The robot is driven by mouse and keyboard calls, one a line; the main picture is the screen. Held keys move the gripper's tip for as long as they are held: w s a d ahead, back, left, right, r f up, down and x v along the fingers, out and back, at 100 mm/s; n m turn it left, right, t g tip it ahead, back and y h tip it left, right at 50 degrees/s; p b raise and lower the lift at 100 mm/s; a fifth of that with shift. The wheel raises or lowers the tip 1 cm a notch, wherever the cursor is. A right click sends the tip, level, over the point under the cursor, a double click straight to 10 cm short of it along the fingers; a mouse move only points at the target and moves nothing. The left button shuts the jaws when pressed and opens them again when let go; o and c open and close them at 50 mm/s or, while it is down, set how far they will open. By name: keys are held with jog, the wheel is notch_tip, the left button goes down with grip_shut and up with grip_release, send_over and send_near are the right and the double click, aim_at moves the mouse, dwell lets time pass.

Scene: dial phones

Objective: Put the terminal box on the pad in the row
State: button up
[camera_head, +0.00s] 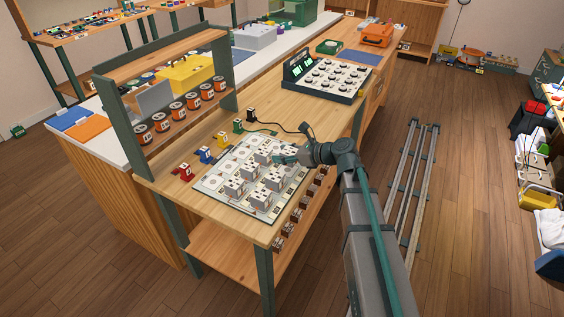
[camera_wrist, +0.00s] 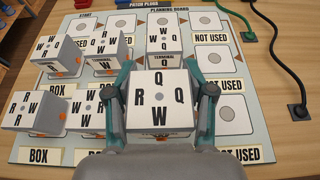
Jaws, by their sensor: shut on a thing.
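My gripper (camera_wrist: 164,84) is shut on a white box (camera_wrist: 160,100) with Q, Q, R and W on top, over the near middle of the planning board (camera_wrist: 255,95). The head view also shows my gripper (camera_head: 288,156) at the board's right side. Whether the held box touches the board is unclear. Just beyond it stands a box labelled TERMINAL (camera_wrist: 163,38). Another TERMINAL box (camera_wrist: 104,45) stands left of that. The pad under the held box is hidden.
Bare pads (camera_wrist: 212,63) marked NOT USED line the board's right side. Green and black cables (camera_wrist: 272,35) run beyond it to the right. Coloured plugs (camera_head: 205,154) stand along the board's far left edge. A dial console (camera_head: 325,78) stands farther back.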

jog(key=shift+w+a+f, duration=0.15)
jog(key=shift+w+f, duration=0.15)
jog(key=shift+f, duration=0.05)
jog(key=shift+w+a+f, duration=0.1)
jog(key=shift+w+f, duration=0.05)
jog(key=shift+f, duration=1.65)
jog(key=o, duration=1.3)
jog(key=shift+f, duration=0.1)
jog(key=shift+r, duration=0.2)
jog(key=v, duration=1.2)
